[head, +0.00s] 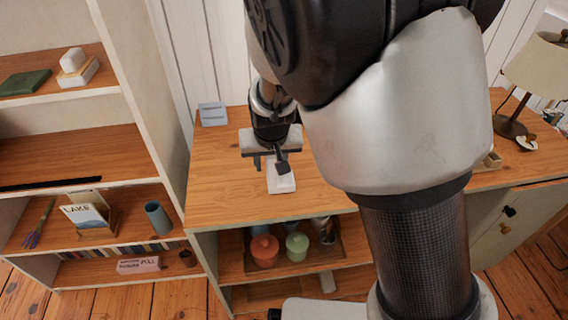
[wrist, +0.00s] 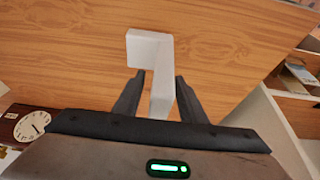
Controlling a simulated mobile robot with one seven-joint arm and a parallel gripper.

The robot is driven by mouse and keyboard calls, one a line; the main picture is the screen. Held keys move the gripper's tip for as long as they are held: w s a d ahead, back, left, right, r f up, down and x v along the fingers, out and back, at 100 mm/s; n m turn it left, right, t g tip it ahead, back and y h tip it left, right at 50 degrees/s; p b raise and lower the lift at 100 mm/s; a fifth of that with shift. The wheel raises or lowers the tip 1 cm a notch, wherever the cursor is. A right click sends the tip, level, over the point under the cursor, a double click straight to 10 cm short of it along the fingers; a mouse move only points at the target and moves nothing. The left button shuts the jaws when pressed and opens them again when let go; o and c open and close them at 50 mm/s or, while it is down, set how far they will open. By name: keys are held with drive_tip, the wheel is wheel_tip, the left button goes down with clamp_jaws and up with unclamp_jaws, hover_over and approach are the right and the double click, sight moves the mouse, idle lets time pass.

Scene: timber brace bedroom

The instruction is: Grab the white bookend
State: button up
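The white bookend (head: 281,183) is an L-shaped piece on the wooden top of the low cabinet in the head view. My gripper (head: 270,163) points down at it from above, and my wrist and fingers hide part of it. In the wrist view the bookend (wrist: 150,50) shows one plate to the upper left and a narrow part running down between the two dark fingers of my gripper (wrist: 160,76). The fingers are apart, with a gap visible on each side of that narrow part. The bookend's lower end is hidden behind the gripper body.
A light blue item (head: 212,114) stands at the cabinet top's back left. A lamp (head: 530,75) stands at the right. A tall shelf (head: 130,110) rises at the left. Orange (head: 264,252) and green (head: 297,247) jars sit below. A clock (wrist: 32,125) shows in the wrist view.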

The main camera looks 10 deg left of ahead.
clamp_jaws()
idle(1.1)
drive_tip(key=shift+r, duration=0.15)
